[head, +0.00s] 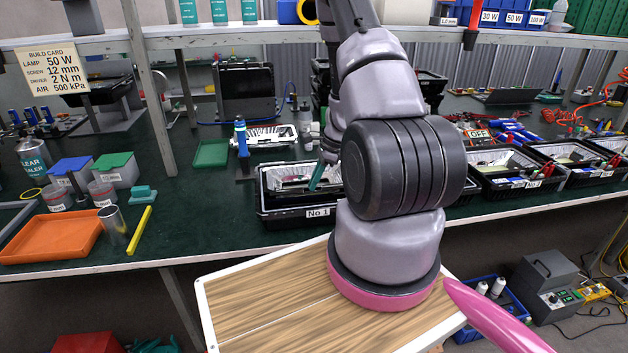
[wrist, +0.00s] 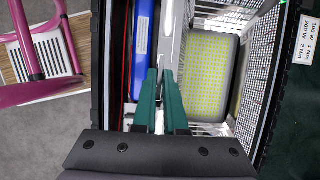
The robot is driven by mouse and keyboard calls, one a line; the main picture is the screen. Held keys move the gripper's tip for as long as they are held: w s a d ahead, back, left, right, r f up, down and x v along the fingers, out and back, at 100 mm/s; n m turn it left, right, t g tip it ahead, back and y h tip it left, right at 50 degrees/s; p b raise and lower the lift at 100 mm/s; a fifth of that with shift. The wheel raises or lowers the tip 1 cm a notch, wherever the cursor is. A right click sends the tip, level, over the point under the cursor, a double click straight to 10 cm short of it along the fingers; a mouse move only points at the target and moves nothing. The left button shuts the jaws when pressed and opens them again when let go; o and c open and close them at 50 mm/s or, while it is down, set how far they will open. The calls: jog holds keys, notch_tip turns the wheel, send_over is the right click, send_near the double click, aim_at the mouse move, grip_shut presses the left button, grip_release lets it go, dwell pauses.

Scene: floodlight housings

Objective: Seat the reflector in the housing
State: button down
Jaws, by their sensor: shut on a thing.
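In the wrist view the green fingers of my gripper (wrist: 162,98) are closed together on a thin pale rim, which looks like the edge of the silver reflector (wrist: 262,45). The reflector's faceted walls stand around a yellow-dotted grey panel (wrist: 208,72). In the head view my gripper (head: 319,178) reaches down into the black tray marked No 1 (head: 318,212), at the silvery reflector (head: 288,180). My arm hides the tray's right part. The housing's edges are hard to tell from the tray, and I cannot tell whether the reflector is fully down.
A blue item (wrist: 141,42) lies beside the reflector in the tray. Another silvery unit (head: 272,136) stands behind the tray, next to an upright blue tool (head: 241,137). More black trays (head: 515,182) line the right. An orange tray (head: 52,238) and a yellow bar (head: 139,230) lie left.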

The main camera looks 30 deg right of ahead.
jog(key=shift+f, duration=1.05)
jog(key=c, duration=0.9)
grip_release()
jog(key=v, duration=1)
jog(key=shift+r, duration=0.35)
jog(key=shift+d, duration=0.1)
